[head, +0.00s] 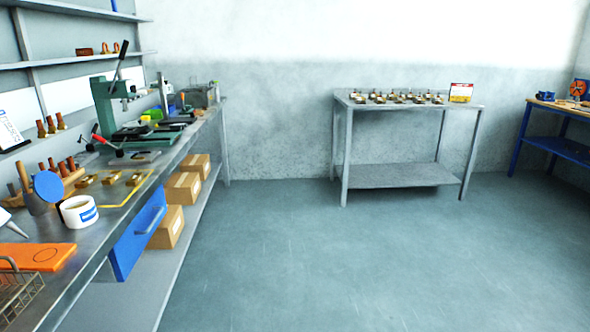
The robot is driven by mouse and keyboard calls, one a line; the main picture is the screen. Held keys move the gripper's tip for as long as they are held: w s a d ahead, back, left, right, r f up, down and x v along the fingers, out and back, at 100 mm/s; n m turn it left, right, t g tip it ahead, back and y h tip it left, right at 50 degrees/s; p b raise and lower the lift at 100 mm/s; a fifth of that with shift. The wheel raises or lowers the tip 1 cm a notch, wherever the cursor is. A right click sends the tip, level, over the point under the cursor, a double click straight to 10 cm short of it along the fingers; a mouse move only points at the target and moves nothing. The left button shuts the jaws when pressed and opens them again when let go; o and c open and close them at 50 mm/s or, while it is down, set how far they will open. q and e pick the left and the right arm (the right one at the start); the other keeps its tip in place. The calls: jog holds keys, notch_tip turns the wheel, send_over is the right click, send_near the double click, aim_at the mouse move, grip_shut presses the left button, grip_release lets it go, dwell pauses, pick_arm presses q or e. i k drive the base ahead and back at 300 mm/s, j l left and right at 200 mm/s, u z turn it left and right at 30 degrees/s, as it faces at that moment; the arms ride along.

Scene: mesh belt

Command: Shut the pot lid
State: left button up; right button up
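A white pot (70,216) with a blue and white label stands on the metal workbench at the left of the head view. Its round blue lid (48,186) stands up at the pot's back left side, so the pot is open. The dark opening of the pot faces up. Whether the lid is joined to the pot by a hinge is too small to tell. Neither of my grippers shows in the head view.
An orange mat (38,257) and a wire basket (22,296) lie in front of the pot. Wooden-handled tools (29,190) stand close behind the lid. A blue drawer (137,237) sticks out below the bench edge. The floor (330,265) to the right is clear.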

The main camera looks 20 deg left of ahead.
aim_at(48, 186)
jog(key=i+j, duration=0.1)
jog(key=i, duration=0.55)
jog(key=i+j+z, duration=0.1)
jog(key=i, duration=0.5)
jog(key=i+l, duration=0.1)
jog(key=i, duration=0.45)
jog(key=i+l+z, duration=0.1)
jog(key=i, duration=0.4)
jog(key=u, duration=3)
